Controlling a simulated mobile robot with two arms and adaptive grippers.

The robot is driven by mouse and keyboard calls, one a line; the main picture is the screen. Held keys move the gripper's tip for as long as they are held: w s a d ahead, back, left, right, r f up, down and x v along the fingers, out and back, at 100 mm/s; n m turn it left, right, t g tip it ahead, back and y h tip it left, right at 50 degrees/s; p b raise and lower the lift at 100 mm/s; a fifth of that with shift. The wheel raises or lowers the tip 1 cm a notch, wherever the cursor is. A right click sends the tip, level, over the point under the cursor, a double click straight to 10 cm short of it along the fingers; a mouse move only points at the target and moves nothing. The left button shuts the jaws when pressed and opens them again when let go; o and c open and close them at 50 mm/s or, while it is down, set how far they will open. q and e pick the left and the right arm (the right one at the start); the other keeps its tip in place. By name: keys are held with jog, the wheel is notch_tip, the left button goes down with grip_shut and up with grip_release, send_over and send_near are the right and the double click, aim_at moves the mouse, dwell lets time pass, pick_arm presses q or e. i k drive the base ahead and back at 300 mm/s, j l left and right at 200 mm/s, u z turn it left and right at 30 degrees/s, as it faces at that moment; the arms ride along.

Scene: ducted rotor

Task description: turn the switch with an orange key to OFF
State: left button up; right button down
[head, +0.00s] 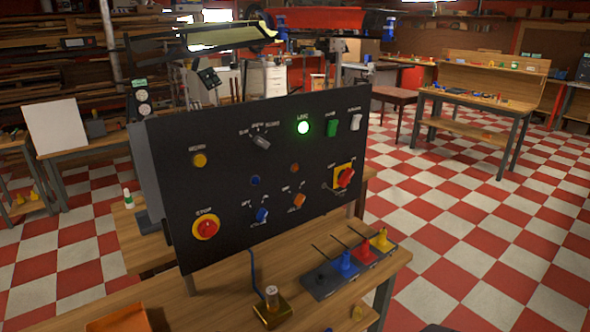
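A black control panel (225,170) stands tilted on a wooden bench. The switch with an orange key (298,201) is low on the panel, right of the middle. Small white labels sit above and below it, too small to read surely. I cannot tell which label the key points to. A similar switch with a blue key (262,215) is just to its left. Neither of my grippers shows in the head view, and nothing covers the orange key.
A red STOP button (207,228), a red-and-yellow rotary switch (345,177) and a lit green lamp (303,128) are on the panel. In front, a dark tray (318,287) holds coloured pieces with thin rods, beside a brass block (272,310).

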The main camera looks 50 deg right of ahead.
aim_at(299, 198)
jog(key=z, duration=1.55)
